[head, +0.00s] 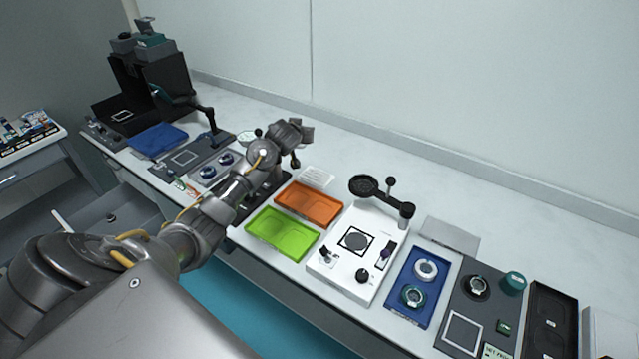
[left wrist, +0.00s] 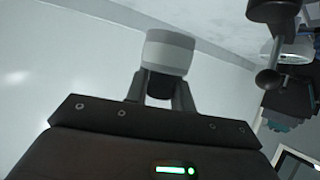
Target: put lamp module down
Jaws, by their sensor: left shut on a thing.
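My left gripper (head: 302,131) is above the back part of the bench, left of the middle in the head view. In the left wrist view its fingers (left wrist: 163,88) are shut on a short white and grey cylinder, the lamp module (left wrist: 168,50). The module sits at the fingertips with pale wall and bench behind it. In the head view I cannot clearly tell the module from the gripper. My right gripper is not in view.
Orange (head: 310,203) and green (head: 281,235) trays lie below the arm. A white instrument (head: 335,272) with a black arm stands right of them, then a blue tray (head: 428,311) with rings. A black stand (head: 155,80) is far left. The bench's back strip is largely clear.

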